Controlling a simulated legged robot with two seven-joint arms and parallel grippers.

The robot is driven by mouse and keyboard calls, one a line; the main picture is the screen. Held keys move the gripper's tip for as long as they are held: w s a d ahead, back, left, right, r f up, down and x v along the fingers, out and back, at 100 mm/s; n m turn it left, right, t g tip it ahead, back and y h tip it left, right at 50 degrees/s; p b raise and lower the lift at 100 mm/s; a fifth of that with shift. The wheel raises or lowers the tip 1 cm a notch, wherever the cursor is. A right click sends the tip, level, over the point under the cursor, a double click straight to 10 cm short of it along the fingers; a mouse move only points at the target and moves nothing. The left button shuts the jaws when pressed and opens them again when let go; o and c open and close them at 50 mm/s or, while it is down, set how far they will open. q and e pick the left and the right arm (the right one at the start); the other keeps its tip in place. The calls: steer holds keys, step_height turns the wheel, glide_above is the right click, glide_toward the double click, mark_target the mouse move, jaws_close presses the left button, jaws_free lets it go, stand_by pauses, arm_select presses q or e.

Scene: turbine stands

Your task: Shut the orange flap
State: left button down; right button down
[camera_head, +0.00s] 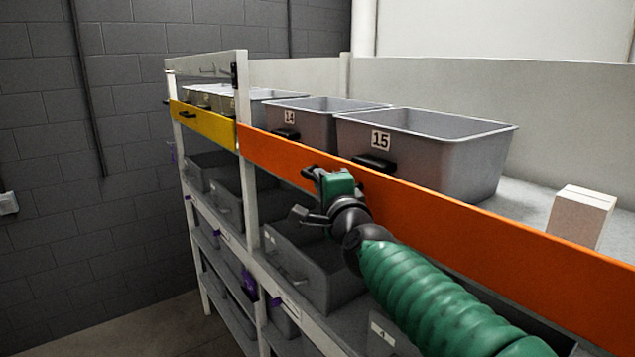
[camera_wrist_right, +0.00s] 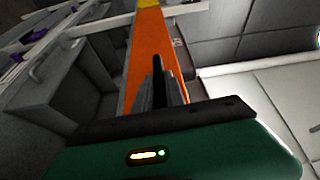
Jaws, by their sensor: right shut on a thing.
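The orange flap (camera_head: 450,222) is a long panel along the front of the top shelf, below bins 14 and 15. It looks roughly upright and its left end meets the post beside the yellow flap. My right gripper (camera_head: 316,183) is at the front of the orange flap, left of its middle, and is shut on it. Whether it holds a handle or the panel edge is hidden by the fingers. In the right wrist view the dark fingers (camera_wrist_right: 160,90) lie against the orange flap (camera_wrist_right: 148,45). My left gripper is not in view.
Grey bin 15 (camera_head: 440,150) and grey bin 14 (camera_head: 310,118) stand behind the flap. A pale box (camera_head: 580,215) stands at the right. A yellow flap (camera_head: 203,124) with a black handle is at the left. Lower shelves hold several grey bins. A white post (camera_head: 245,175) divides the rack.

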steer(key=shift+w+d, duration=0.15)
steer(key=shift+d, duration=0.1)
stand_by(0.4)
steer(key=c, duration=1.6)
jaws_free()
steer(key=shift+c, duration=0.2)
steer(key=shift+o, duration=1.2)
steer(key=shift+w+d, duration=0.1)
steer(key=shift+w, duration=0.05)
steer(key=b+v, duration=0.4)
steer(key=v, duration=1.3)
